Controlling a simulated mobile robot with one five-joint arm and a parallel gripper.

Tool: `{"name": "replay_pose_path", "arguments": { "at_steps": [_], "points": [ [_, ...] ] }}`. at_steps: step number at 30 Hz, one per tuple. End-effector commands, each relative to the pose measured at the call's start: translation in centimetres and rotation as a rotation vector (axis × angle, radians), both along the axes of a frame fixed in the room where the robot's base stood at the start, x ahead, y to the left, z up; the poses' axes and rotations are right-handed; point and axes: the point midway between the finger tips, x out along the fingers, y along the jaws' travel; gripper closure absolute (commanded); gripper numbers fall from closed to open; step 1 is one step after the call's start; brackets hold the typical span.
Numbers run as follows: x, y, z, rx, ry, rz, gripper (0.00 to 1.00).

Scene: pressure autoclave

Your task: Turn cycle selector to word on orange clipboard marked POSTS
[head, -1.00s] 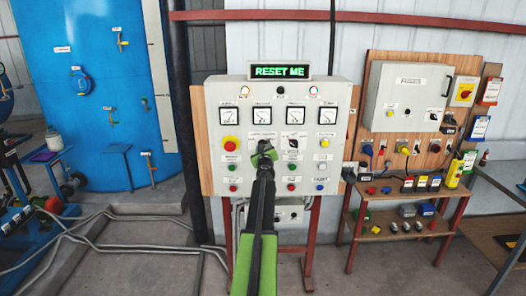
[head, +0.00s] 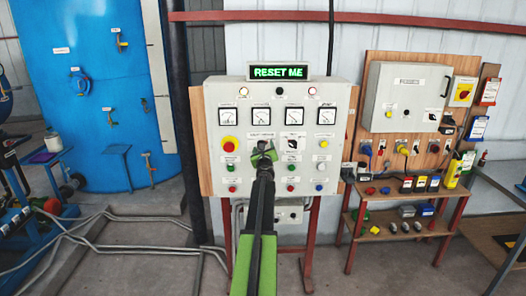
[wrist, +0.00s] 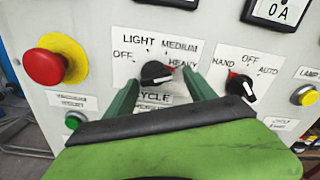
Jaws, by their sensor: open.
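The cycle selector (wrist: 155,72) is a black knob on a white plate in the wrist view, with OFF, LIGHT, MEDIUM and HEAVY around it. Its pointer direction is hard to make out. My gripper (wrist: 160,79) is open, its two green fingers reaching up to either side of the knob's lower part; I cannot tell whether they touch it. In the head view my gripper (head: 264,154) is in front of the grey panel (head: 215,100) and hides the selector. An orange-edged clipboard (head: 489,91) hangs at the right; its writing is too small to read.
A HAND/OFF/AUTO knob (wrist: 240,87) is close on the right. A red emergency button (wrist: 45,68) and a green button (wrist: 75,120) are at the left. A green display (head: 279,72) reads RESET ME. A shelf table (head: 400,230) stands at the right.

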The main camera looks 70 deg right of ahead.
Motion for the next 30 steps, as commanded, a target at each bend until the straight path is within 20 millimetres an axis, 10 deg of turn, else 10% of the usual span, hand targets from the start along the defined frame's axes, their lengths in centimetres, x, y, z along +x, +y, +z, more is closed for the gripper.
{"name": "replay_pose_path", "arguments": {
  "at_steps": [7,21,30],
  "points": [
    [-0.5,1.5,0.0,0.000,0.001,0.001,0.36],
    [-5.1,13.0,0.0,0.000,0.001,0.001,0.36],
    [-6.5,16.3,0.0,0.000,0.001,0.000,0.36]
  ]
}}
